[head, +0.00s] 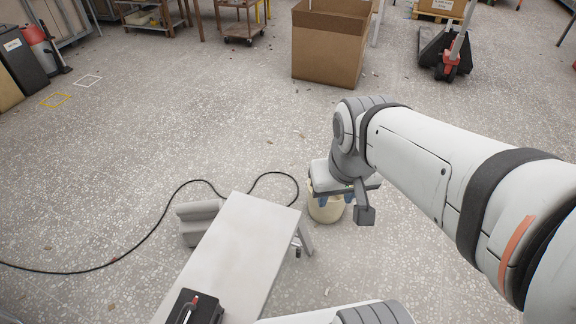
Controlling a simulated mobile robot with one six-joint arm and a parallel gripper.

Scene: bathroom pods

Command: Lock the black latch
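No part that I can clearly identify as a black latch is in view. A black box-like thing with a red-tipped light lever (193,309) sits at the near end of a pale narrow bench, cut by the lower edge; I cannot tell whether it is the latch. My gripper (335,199) points down beyond the bench's right side, away from that black thing. Its two blue fingertips show apart, with nothing seen held between them. A cream bucket (327,213) shows behind and below the fingers, partly hidden by the gripper.
The pale bench (236,255) runs from the lower edge to the middle. A grey block-like piece (199,222) is at its left. A black cable (150,232) lies across the floor. A cardboard box (330,45) and a black and red wheeled thing (447,55) stand farther back. Open floor lies between.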

